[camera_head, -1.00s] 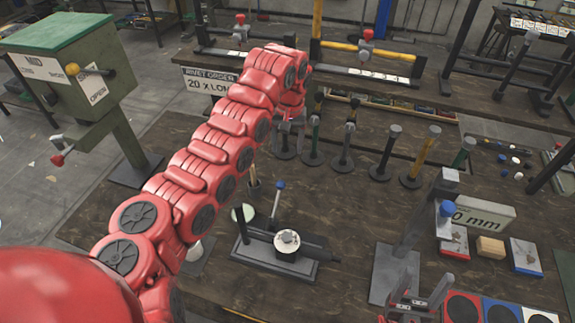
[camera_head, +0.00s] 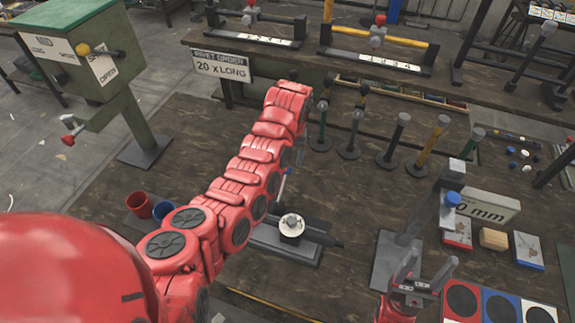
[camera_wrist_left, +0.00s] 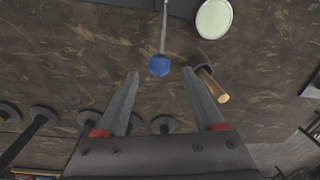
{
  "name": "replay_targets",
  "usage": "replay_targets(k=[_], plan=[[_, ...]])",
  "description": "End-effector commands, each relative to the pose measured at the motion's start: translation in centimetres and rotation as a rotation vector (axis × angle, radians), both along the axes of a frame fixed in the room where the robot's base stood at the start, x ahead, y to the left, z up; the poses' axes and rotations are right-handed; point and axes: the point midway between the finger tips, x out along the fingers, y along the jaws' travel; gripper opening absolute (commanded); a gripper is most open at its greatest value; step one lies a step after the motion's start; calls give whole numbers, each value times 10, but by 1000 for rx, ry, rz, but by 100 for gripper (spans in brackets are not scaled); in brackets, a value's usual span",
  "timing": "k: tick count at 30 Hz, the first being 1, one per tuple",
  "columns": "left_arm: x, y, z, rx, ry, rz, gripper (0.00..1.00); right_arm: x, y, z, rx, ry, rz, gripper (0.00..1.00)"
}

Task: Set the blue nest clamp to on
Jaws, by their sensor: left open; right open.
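The clamp lever's blue ball knob (camera_wrist_left: 159,66) shows in the left wrist view, on a thin rod (camera_wrist_left: 163,30) running up to a dark base at the top edge. My left gripper (camera_wrist_left: 160,80) is open, with the knob just beyond and between its fingertips; I cannot tell the depth gap. In the head view my left arm hides most of the lever, and the left gripper is hidden too. The nest (camera_head: 291,226) stands on its dark base plate (camera_head: 270,243). My right gripper (camera_head: 430,268) is open and empty at the lower right.
Several upright posts (camera_head: 395,142) stand behind my left arm. A press with another blue knob (camera_head: 452,199) stands right. Red (camera_head: 139,205) and blue (camera_head: 163,211) cups are left.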

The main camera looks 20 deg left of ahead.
Motion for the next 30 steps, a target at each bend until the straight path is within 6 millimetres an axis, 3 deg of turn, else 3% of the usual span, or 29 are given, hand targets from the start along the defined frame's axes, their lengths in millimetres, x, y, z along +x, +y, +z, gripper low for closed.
replay_targets(k=[1,9,20,30], plan=[[-2,1,-4,-1,4,0,70,0,0,12,0,-1,0,65],[-1,2,-33,0,0,-2,70,0,0,18,0,-1,0,65],[-1,3,-38,-2,-1,0,70,0,0,18,0,-1,0,65],[-1,3,-38,-2,-1,0,10,0,0,18,0,-1,0,65]])
